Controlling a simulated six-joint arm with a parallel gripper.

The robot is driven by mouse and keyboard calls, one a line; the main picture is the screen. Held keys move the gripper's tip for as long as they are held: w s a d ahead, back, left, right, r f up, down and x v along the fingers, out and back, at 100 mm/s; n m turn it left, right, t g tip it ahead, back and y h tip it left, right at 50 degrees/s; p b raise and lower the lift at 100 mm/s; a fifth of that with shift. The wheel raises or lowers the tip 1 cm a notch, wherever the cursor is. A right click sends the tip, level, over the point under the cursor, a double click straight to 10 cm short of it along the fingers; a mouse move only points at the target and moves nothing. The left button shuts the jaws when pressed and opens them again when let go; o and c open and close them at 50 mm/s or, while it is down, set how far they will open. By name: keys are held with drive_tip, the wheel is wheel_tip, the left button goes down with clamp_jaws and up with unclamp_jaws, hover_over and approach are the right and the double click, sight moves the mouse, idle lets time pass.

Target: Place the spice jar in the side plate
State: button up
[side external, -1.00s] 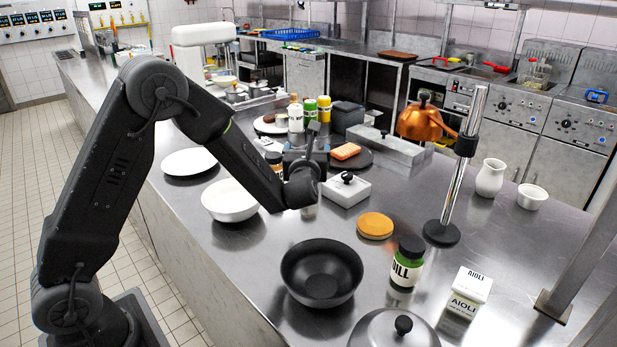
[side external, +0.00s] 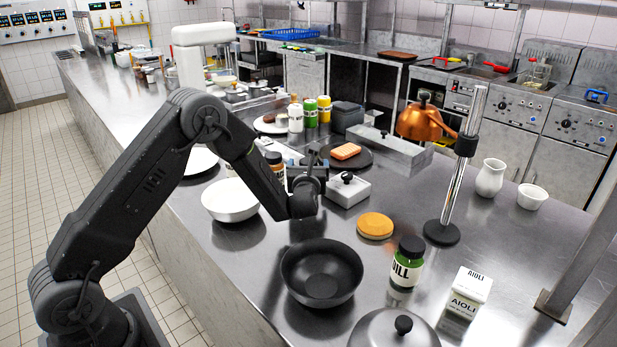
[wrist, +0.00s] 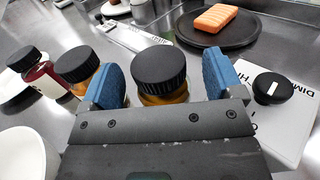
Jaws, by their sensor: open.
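In the wrist view, a jar (wrist: 160,92) with a black ribbed lid and amber contents stands between my gripper's (wrist: 161,84) two blue fingers, which are open. I cannot tell whether they touch it. Two more black-lidded jars stand to the left, an amber jar (wrist: 84,82) and a dark red jar (wrist: 38,80). In the side view, a green-labelled DILL jar (side external: 406,268) stands well in front of my gripper. I cannot tell which is the side plate.
A white bowl (side external: 230,207) sits close beside my arm. A white box with a black knob (side external: 347,190) stands right of my gripper. A black bowl (side external: 321,252), a tan round (side external: 375,226) and a metal stand (side external: 441,233) are in front. The counter's right side has clear patches.

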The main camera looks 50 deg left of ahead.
drive_tip(key=shift+w+a, duration=0.4)
drive_tip(key=shift+c, duration=0.4)
drive_tip(key=shift+r, duration=0.1)
drive_tip(key=c, duration=1.1)
